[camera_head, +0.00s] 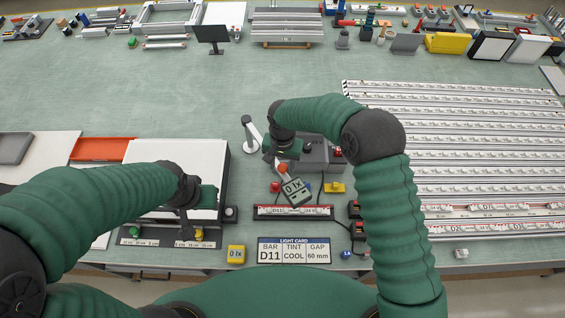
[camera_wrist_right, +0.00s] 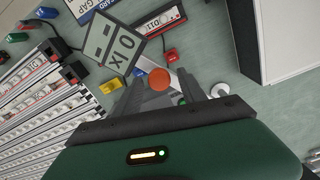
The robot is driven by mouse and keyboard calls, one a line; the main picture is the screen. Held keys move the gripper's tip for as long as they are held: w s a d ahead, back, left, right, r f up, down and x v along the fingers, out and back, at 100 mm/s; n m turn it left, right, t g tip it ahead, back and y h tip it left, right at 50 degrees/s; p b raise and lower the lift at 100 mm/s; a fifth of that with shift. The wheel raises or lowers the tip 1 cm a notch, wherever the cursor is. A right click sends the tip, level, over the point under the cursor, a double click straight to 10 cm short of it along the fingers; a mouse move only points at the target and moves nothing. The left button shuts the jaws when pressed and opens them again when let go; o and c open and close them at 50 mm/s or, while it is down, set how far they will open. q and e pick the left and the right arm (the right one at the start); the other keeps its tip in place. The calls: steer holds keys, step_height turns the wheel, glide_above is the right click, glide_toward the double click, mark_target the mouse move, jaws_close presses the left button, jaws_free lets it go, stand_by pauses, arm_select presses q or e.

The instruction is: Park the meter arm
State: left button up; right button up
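The meter arm shows in the head view as a grey plate reading "0 lx" (camera_head: 297,191) with an orange knob (camera_head: 282,168) behind it. In the right wrist view the plate (camera_wrist_right: 110,42) and the orange knob (camera_wrist_right: 159,79) sit ahead of the fingers. My right gripper (camera_head: 283,156) is just above the knob. In the wrist view its fingers (camera_wrist_right: 162,88) are spread, with the knob between them and gaps on both sides. A white post (camera_head: 250,133) stands left of it. My left gripper (camera_head: 187,220) is over the front of a white-topped box (camera_head: 150,151); its fingers are unclear.
A bar labelled D11 (camera_head: 293,212) lies in front of the meter plate. The light card (camera_head: 294,250) reads BAR D11, TINT COOL, GAP 60 mm. A rack of bars (camera_head: 480,150) fills the right. Red (camera_head: 275,187) and yellow (camera_head: 335,187) pieces flank the plate.

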jaws_close()
stand_by(1.2)
